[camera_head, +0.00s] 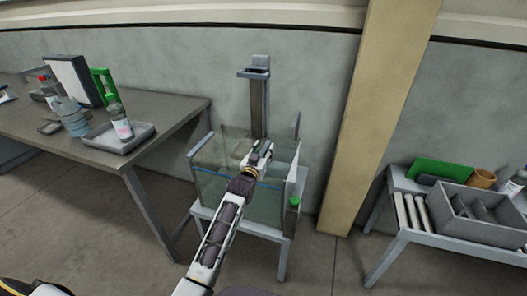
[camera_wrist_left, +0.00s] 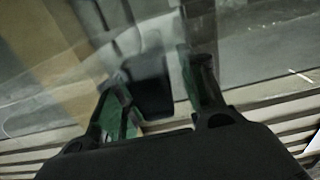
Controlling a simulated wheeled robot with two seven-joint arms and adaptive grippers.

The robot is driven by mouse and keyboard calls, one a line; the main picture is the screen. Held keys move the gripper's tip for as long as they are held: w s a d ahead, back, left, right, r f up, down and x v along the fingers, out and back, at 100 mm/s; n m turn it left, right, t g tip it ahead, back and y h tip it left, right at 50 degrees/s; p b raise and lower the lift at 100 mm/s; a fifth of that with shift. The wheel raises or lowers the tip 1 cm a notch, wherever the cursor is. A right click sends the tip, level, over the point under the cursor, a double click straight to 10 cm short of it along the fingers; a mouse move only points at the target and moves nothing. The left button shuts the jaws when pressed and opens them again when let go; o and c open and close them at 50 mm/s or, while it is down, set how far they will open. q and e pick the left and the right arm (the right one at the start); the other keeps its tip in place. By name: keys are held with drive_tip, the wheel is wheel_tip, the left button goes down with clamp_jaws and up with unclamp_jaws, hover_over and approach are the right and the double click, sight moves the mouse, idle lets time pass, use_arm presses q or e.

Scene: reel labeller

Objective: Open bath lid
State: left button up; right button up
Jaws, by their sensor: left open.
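The bath is a clear glass tank (camera_head: 222,182) on a small grey stand, with a blue line across its front. Its lid is see-through, and I cannot clearly tell it from the tank walls or judge its angle. My left gripper (camera_head: 264,148) is at the upper part of the tank, in front of the rear post. In the left wrist view my left gripper (camera_wrist_left: 156,75) is open, its green-padded fingers apart. A dark block (camera_wrist_left: 152,88) shows between or beyond them; I cannot tell whether they touch it. My right gripper is not in view.
A grey post with a bracket (camera_head: 256,72) rises behind the tank. A green-capped item (camera_head: 294,202) is at its right side. A workbench (camera_head: 70,140) with bottles and a tray (camera_head: 100,137) stands left. A beige pillar (camera_head: 365,120) and a table with a grey divided box (camera_head: 458,215) stand right.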

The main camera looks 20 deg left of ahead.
use_arm(q)
clamp_jaws()
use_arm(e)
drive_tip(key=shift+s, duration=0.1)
use_arm(q)
drive_tip(key=shift+r, duration=0.1)
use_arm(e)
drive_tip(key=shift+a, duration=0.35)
use_arm(q)
drive_tip(key=shift+r, duration=0.1)
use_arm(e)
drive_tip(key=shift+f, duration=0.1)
